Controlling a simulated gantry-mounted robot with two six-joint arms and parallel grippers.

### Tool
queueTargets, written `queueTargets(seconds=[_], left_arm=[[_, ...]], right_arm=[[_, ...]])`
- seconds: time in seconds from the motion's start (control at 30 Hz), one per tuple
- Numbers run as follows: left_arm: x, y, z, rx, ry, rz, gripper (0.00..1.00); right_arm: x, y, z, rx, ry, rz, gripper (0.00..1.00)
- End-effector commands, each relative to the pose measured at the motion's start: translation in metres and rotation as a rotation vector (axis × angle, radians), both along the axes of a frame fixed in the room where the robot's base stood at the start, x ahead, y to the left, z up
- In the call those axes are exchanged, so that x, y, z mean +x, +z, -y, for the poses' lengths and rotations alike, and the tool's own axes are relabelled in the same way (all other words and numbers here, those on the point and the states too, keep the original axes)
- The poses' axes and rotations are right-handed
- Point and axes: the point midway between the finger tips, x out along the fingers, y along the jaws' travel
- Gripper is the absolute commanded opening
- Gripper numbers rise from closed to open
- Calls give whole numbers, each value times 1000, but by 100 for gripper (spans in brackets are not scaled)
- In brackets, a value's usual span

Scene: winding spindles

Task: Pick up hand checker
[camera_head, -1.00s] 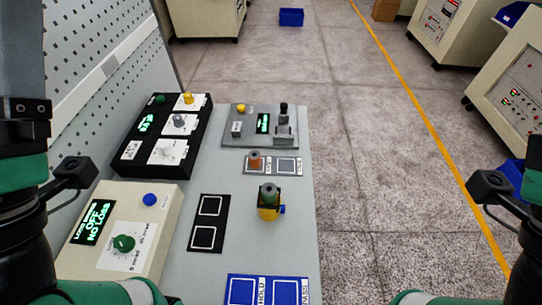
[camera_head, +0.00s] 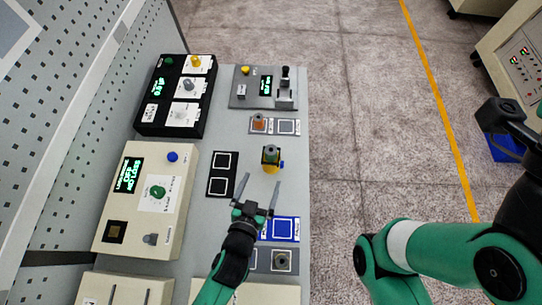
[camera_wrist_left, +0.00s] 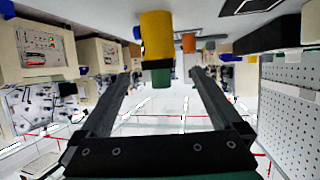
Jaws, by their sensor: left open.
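The likely hand checker (camera_head: 271,157) is a small yellow body with a dark green top and a blue button on its right side. It stands upright on the grey table (camera_head: 300,195). In the left wrist view it also shows, upside down, as a yellow cylinder (camera_wrist_left: 157,36) with a green end, ahead of the open fingers. My left gripper (camera_head: 260,180) is open and empty, its fingers pointing toward the checker from the near side. The checker lies just beyond the fingertips, and I see no contact.
A black pad with two squares (camera_head: 220,175) lies left of the checker. A blue pad (camera_head: 284,229) lies nearer. A small pad with an orange-brown spindle (camera_head: 259,122) is behind. A beige tester box (camera_head: 150,200) stands left, black (camera_head: 178,98) and grey (camera_head: 267,90) units at the back.

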Motion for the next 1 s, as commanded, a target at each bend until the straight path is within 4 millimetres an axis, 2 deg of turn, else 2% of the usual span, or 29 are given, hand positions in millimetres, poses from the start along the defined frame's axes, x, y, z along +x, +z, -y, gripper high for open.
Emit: queueTargets(seconds=[0.3, 0.57, 0.8, 1.0], left_arm=[[50, -23, 10, -3, 2, 2, 100], [61, -27, 13, -1, 3, 2, 100], [94, -46, 22, -2, 2, 4, 100], [103, -47, 24, -2, 2, 3, 100]], right_arm=[[0, -17, 0, 0, 0, -1, 0], [0, -19, 0, 0, 0, 0, 0], [0, -35, 0, 0, 0, 0, 0], [0, -35, 0, 0, 0, 0, 0]])
